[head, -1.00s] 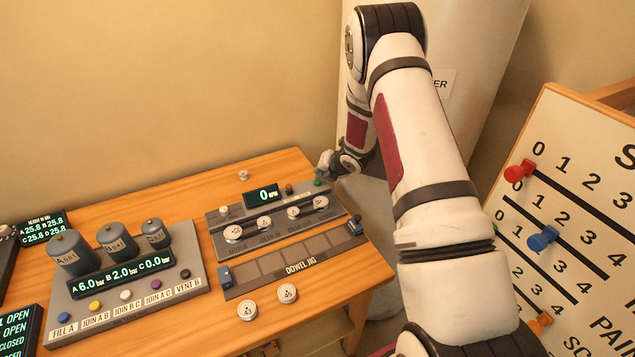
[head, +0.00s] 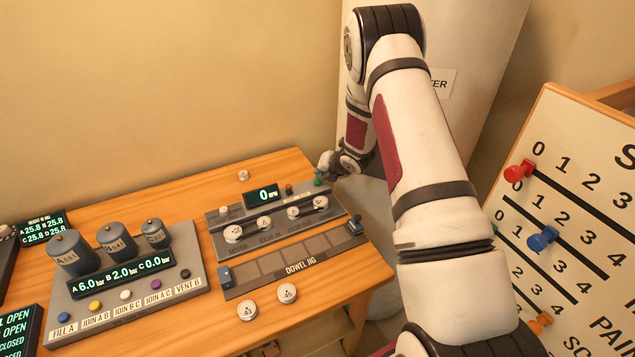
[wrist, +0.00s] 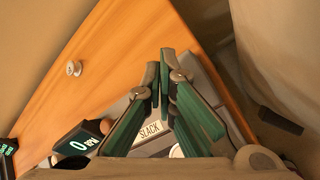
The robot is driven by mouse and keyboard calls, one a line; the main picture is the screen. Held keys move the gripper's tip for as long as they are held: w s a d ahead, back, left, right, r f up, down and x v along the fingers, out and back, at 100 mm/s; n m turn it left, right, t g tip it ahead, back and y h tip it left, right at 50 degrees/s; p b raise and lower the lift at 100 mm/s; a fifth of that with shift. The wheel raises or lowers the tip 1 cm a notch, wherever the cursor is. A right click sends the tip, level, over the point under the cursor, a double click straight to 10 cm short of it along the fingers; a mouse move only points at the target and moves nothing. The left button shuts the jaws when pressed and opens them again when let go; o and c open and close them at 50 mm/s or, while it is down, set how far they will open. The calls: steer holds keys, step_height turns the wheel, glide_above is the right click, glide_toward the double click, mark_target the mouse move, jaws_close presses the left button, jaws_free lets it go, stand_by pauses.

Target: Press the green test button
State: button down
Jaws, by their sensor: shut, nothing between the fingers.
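The button cannot be made out there and seems hidden by the fingers. The panel's display (head: 262,195) reads 0 RPM.
White dials (head: 264,222) line the panel, with the dowel jig (head: 290,263) in front. A small metal knob (head: 243,175) sits on the table behind. A large pale cylinder (head: 470,60) stands behind my arm.

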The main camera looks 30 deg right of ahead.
mark_target(320, 181)
steer(key=shift+f, duration=0.3)
steer(key=shift+f, duration=0.45)
stand_by(0.7)
stand_by(0.3)
steer(key=shift+r+p, duration=0.3)
steer(key=shift+r, duration=0.55)
steer(key=shift+r+p, duration=0.6)
steer(key=shift+r, duration=1.9)
